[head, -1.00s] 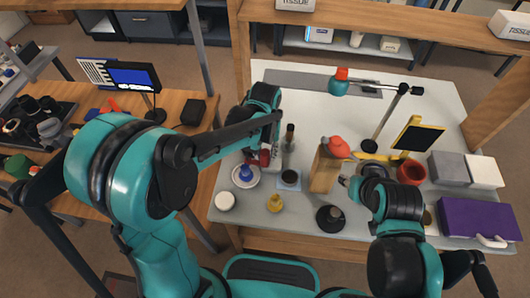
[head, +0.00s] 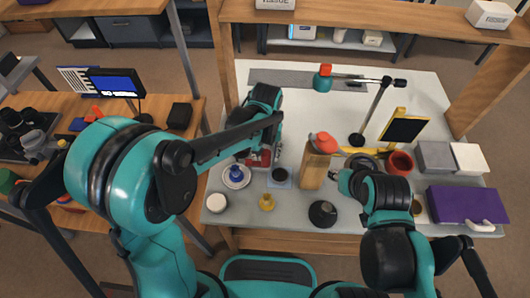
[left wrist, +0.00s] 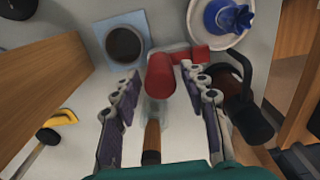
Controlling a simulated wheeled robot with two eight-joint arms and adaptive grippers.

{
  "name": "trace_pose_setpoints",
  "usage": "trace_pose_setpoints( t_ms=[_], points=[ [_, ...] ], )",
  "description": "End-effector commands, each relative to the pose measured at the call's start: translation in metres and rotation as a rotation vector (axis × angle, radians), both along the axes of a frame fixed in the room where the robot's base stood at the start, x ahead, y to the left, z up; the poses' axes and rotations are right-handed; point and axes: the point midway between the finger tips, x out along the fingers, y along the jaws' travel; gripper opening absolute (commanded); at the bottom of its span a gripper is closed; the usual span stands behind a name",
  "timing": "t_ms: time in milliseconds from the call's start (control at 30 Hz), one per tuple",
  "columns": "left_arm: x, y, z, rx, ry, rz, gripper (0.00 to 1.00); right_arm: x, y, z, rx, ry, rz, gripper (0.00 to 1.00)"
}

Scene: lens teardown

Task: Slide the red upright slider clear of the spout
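The red upright slider (left wrist: 160,75) shows in the left wrist view as a rounded red post. A flat red piece (left wrist: 195,54) lies beside it. My left gripper (left wrist: 160,73) is open, with one finger on each side of the slider and a visible gap on both sides. A clear, glassy part and a brown rod (left wrist: 152,140) lie just below the slider in that view; I cannot tell which part is the spout. In the head view my left gripper (head: 262,152) hides most of this spot. My right gripper (head: 345,181) is small and partly hidden by its arm.
A dark cup on a blue mat (left wrist: 134,61) and a white plate with a blue object (left wrist: 221,18) stand close by. A wooden bottle-like block with a red top (head: 316,165) stands to the right. A lamp (head: 372,110) stands farther back.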

Motion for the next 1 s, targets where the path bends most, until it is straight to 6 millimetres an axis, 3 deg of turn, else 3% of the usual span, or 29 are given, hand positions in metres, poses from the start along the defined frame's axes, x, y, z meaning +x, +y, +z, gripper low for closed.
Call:
trace_pose_setpoints(
  t_ms=[333,800,1000],
  points=[
    [0.0,0.0,0.01,0.0,0.0,0.0,0.43,0.0,0.0,0.0,0.0,0.0,0.0,0.4],
    [0.0,0.0,0.102,0.0,0.0,0.0,0.43,0.0,0.0,0.0,0.0,0.0,0.0,0.4],
    [0.0,0.0,0.119,0.0,0.0,0.0,0.43,0.0,0.0,0.0,0.0,0.0,0.0,0.4]
  ],
)
